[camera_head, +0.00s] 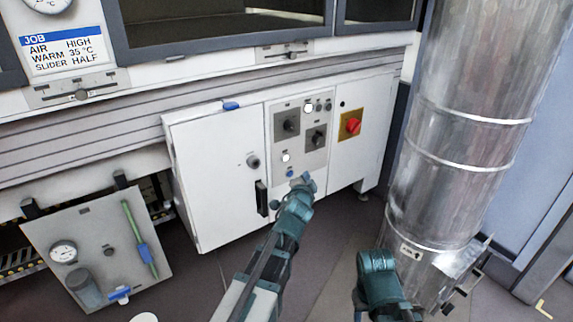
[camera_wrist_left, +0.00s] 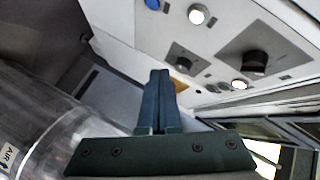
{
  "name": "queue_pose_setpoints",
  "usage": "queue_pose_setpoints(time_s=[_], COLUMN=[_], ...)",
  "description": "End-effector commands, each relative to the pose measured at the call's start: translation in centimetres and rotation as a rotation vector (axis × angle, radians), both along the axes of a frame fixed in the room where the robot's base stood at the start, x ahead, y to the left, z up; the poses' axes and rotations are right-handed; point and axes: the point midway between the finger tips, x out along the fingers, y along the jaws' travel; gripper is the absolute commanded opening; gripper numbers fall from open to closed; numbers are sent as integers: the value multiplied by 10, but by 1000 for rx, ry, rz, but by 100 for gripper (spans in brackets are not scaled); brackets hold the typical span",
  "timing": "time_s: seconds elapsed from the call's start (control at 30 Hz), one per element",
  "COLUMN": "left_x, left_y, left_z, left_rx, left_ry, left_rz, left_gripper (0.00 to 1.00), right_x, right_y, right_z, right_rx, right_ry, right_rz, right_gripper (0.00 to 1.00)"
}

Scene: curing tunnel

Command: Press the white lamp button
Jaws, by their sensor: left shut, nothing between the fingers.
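The control panel (camera_head: 300,135) on the white cabinet carries two bright round white buttons or lamps. The lower white button (camera_head: 285,157) sits just above a blue button (camera_head: 290,172); the pair also shows at the top of the left wrist view, white button (camera_wrist_left: 197,14) and blue button (camera_wrist_left: 152,4). The upper white lamp (camera_head: 308,107) is near the dark knobs and shows in the wrist view (camera_wrist_left: 239,85). I cannot tell which is the lamp button. My left gripper (camera_head: 304,181) is shut and empty, below and right of the blue button.
A red switch on a yellow plate (camera_head: 351,124) is right of the panel. A black door handle (camera_head: 262,198) is left of my left gripper. A large metal duct (camera_head: 468,130) stands at right. A gauge board (camera_head: 95,250) is at lower left.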

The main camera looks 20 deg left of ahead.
Motion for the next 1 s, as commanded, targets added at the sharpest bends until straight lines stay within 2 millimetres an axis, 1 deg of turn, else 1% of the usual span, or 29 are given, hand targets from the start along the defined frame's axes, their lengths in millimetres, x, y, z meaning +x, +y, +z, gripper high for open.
queue_pose_setpoints(time_s=[0.27, 0.37, 0.47, 0.8, 1.0], left_x=[0, 3, 9, 38, 49], left_y=[0, 3, 10, 47, 61], left_z=[0, 0, 0, 0, 0], left_rx=[-1, -2, -2, -3, -3], left_ry=[1, 2, 2, 2, 2], left_rz=[1, 2, 2, 2, 2], left_gripper=[0, 0, 0, 0, 0], right_x=[0, 0, 0, 0, 0], right_y=[0, 0, 0, 0, 0], right_z=[1, 1, 1, 1, 0], right_rx=[0, 0, 0, 0, 0], right_ry=[0, 0, 0, 0, 0], right_rz=[0, 0, 0, 0, 0], right_gripper=[50, 50, 50, 50, 50])
